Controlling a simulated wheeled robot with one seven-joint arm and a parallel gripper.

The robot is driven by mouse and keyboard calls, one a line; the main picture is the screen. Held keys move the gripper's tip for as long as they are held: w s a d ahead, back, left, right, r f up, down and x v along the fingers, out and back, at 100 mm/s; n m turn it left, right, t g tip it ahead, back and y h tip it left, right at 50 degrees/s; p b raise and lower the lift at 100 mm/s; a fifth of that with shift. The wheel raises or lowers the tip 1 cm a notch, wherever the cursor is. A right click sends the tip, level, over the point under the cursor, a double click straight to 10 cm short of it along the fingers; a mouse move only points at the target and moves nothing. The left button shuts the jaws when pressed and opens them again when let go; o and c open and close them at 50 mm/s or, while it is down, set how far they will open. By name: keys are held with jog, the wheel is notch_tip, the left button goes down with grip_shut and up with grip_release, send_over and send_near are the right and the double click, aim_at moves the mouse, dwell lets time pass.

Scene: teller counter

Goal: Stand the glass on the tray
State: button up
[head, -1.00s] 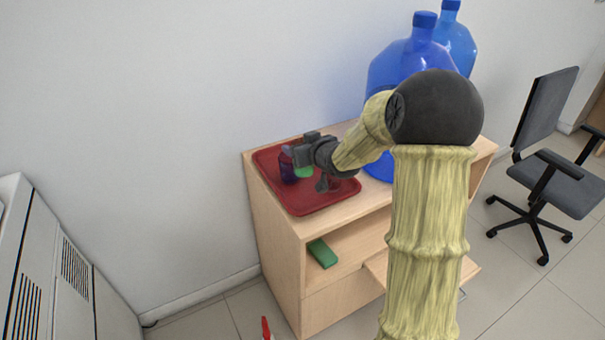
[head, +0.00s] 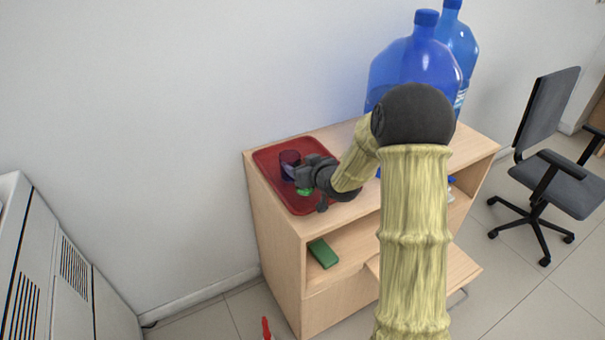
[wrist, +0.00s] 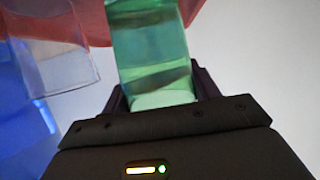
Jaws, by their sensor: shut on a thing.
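A green see-through glass (wrist: 152,50) is between the jaws of my gripper (wrist: 160,92) in the wrist view. In the head view only a small part of the green glass (head: 303,190) shows below my gripper (head: 300,182), which covers the rest. My gripper is shut on it, over the red tray (head: 268,156) on the wooden cabinet. I cannot tell whether the glass touches the tray.
Big blue water bottles (head: 425,60) stand at the cabinet's back right. A green block (head: 323,253) lies on the shelf below. The tray's left side is clear.

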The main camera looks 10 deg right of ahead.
jog(key=shift+w+a+f, duration=0.1)
jog(key=shift+f, duration=1.2)
jog(key=shift+a+f, duration=0.1)
jog(key=shift+f, duration=0.1)
jog(key=o, duration=1.1)
jog(key=shift+r, duration=0.1)
jog(key=shift+o, duration=1)
jog(key=shift+r, duration=0.15)
jog(key=v, duration=1.2)
